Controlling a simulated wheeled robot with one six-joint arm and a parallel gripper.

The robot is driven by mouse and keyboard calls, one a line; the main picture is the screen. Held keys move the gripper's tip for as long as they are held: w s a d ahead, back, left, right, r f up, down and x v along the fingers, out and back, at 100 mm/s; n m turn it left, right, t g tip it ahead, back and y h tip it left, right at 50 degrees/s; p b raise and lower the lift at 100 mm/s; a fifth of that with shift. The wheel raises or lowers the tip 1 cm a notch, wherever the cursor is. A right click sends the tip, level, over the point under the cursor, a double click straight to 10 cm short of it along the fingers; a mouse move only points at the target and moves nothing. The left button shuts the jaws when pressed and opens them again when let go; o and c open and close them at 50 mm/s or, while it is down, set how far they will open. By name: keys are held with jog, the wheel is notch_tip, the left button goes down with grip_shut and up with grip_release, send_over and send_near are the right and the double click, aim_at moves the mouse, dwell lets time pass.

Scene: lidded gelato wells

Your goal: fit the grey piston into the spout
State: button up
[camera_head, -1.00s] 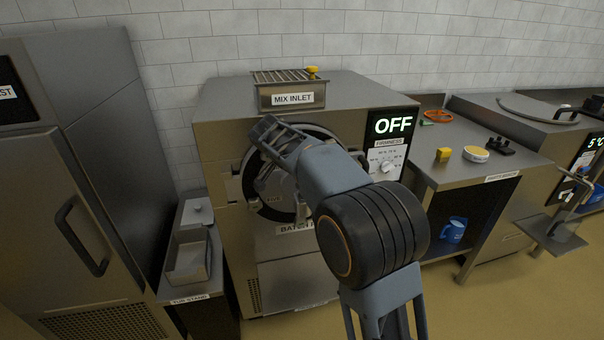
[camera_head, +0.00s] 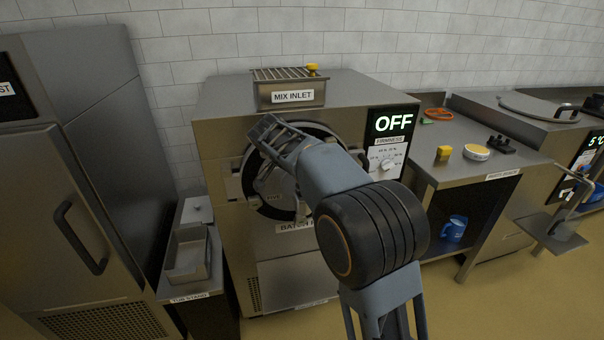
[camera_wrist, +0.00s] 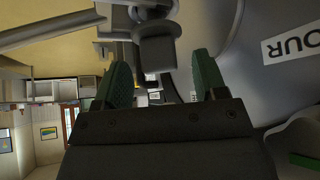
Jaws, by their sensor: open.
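The batch freezer (camera_head: 225,165) stands in the middle of the head view, with a round dark-rimmed front door (camera_head: 262,205). My arm covers much of this door, and I cannot make out the spout there. In the wrist view my gripper (camera_wrist: 162,64) is open, with one green-padded finger on each side. A grey stepped round part (camera_wrist: 154,42) shows just beyond the fingertips, in line with the gap between them. I cannot tell whether it is the grey piston or the spout, or whether a finger touches it. My gripper's fingers are not clearly seen in the head view.
A side stand (camera_head: 183,287) with a metal pan (camera_head: 188,254) is left of the freezer. A counter (camera_head: 455,170) on the right holds a yellow block (camera_head: 443,153) and a round tub (camera_head: 476,152). Floor at right is free.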

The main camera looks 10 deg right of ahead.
jog(key=shift+p+v, duration=1.05)
jog(key=shift+v, duration=1.3)
jog(key=shift+r, duration=0.1)
jog(key=p+v, duration=0.2)
jog(key=v, duration=1.1)
notch_tip(320, 180, down, 8)
jog(key=s+a+n+y, duration=0.2)
jog(key=n+y, duration=0.1)
jog(key=n, duration=0.7)
jog(key=s+d+f+n+y+p, duration=0.1)
jog(key=s+d+p, duration=0.2)
jog(key=s, duration=0.7)
jog(key=s+d+f+n+y+p, duration=0.1)
jog(key=s+d+p, duration=0.3)
jog(key=s+d, duration=0.4)
jog(key=shift+s+f+y, duration=0.7)
jog(key=shift+s, duration=0.55)
